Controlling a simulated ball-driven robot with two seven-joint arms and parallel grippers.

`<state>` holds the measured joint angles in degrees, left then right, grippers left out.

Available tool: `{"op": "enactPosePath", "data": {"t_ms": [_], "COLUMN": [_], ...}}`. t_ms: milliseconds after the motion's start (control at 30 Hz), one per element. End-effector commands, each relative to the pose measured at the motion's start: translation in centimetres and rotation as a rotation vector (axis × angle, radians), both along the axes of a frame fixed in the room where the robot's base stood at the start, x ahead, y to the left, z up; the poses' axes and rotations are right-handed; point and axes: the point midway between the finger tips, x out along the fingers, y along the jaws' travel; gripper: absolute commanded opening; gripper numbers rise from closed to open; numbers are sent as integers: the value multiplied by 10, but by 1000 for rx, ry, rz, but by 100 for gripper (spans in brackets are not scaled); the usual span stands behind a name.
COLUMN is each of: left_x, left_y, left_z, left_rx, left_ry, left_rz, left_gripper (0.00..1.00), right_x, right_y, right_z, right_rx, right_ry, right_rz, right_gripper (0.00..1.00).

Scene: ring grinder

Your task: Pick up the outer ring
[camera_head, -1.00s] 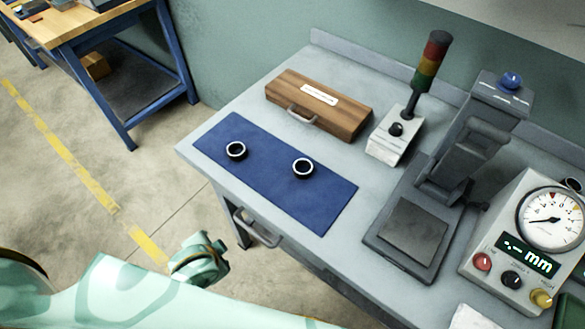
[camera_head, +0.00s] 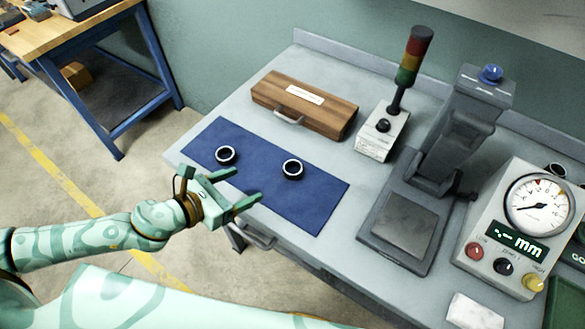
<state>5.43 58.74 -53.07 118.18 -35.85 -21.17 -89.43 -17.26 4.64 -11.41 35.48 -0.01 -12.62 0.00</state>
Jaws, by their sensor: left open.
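Two small dark rings with bright rims lie apart on a blue mat (camera_head: 318,203). One is the left ring (camera_head: 225,155), the other the right ring (camera_head: 292,169). I cannot tell which one is the outer ring. My left gripper (camera_head: 248,187) is open and empty. Its fingers point right over the mat's left front part, in front of the left ring and left of the right ring, touching neither as far as I can see. My right gripper is not in view.
Behind the mat lies a wooden case (camera_head: 306,104). To the right stand a signal light on a white box (camera_head: 384,134), a grey press stand (camera_head: 409,225) and a dial gauge unit (camera_head: 520,225). A drawer handle (camera_head: 258,240) sticks out at the bench front.

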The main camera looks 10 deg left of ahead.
Motion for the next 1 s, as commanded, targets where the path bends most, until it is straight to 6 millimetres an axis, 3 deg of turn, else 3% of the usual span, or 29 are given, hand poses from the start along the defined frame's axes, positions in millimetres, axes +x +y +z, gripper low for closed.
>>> {"op": "enactPosePath", "data": {"t_ms": [400,667,833,1000], "left_x": [66,83,98,112], "left_y": [-48,-62,-78,-86], "left_z": [-37,-49,-69,-73], "left_rx": [19,17,17,18], "left_ry": [-8,-5,-5,-5], "left_rz": [-20,-19,-19,-18], "left_gripper": [73,73,73,73], "right_x": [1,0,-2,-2], "right_y": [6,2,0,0], "right_z": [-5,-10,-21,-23], "right_rx": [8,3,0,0], "right_ry": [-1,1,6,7], "right_rz": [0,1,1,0], "right_gripper": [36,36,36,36]}}
